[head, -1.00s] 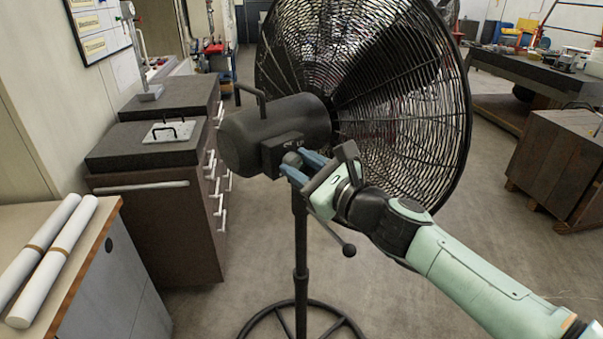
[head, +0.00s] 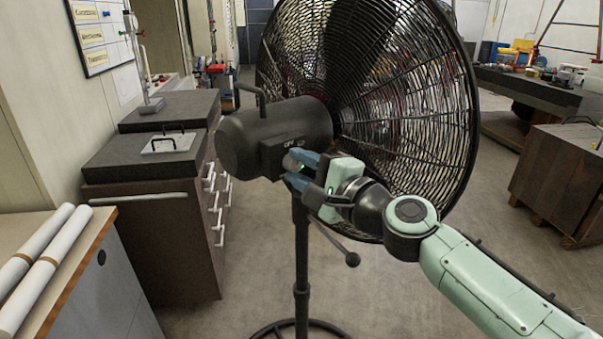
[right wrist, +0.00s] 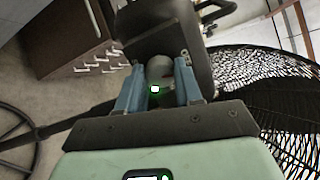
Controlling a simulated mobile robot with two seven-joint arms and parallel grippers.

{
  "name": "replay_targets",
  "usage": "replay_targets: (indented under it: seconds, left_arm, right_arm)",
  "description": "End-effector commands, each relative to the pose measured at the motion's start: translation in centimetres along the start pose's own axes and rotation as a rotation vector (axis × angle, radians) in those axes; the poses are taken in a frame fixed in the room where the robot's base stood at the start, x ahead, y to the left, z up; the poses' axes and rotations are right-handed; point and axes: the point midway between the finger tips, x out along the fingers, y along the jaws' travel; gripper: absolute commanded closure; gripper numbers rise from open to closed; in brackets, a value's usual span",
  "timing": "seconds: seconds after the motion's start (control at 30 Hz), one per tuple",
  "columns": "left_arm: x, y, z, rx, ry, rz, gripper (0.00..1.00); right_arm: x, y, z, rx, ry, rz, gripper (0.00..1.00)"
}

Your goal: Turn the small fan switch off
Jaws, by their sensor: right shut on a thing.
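A large black pedestal fan (head: 275,125) stands in the middle of the head view, its round cage facing away to the right. A small switch box (head: 284,150) marked "OFF" sits on the side of its motor housing. A round grey switch knob (head: 292,160) sticks out of the box; it also shows in the right wrist view (right wrist: 159,68). My right gripper (head: 302,168) has its blue fingers shut on the knob, one on each side. In the right wrist view the fingers (right wrist: 159,85) flank the knob. The knob's exact setting is hard to read. My left gripper is out of view.
Dark cabinets (head: 140,225) with white handles stand left of the fan. A bench with white rolls (head: 45,265) is at the lower left. A wooden crate (head: 560,175) stands at the right. The floor around the fan stand is clear.

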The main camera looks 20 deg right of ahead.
Motion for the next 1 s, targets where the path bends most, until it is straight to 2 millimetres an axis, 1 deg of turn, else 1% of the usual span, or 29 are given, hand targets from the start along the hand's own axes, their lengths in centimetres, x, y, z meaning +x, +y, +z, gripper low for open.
replay_targets:
  seconds: [0.2,0.4,0.6,1.0]
  left_arm:
    - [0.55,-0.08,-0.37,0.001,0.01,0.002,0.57]
    - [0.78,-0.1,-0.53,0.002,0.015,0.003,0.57]
    - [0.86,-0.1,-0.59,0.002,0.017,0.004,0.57]
    - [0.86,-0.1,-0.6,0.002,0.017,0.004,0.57]
  right_arm:
    - [0.0,0.1,-0.02,-0.14,0.0,-0.001,0.95]
    - [0.0,0.08,-0.02,-0.22,0.0,-0.001,0.95]
    - [-0.01,0.04,-0.03,-0.255,0.001,-0.001,0.95]
    - [-0.02,0.0,-0.02,-0.262,0.001,-0.001,0.95]
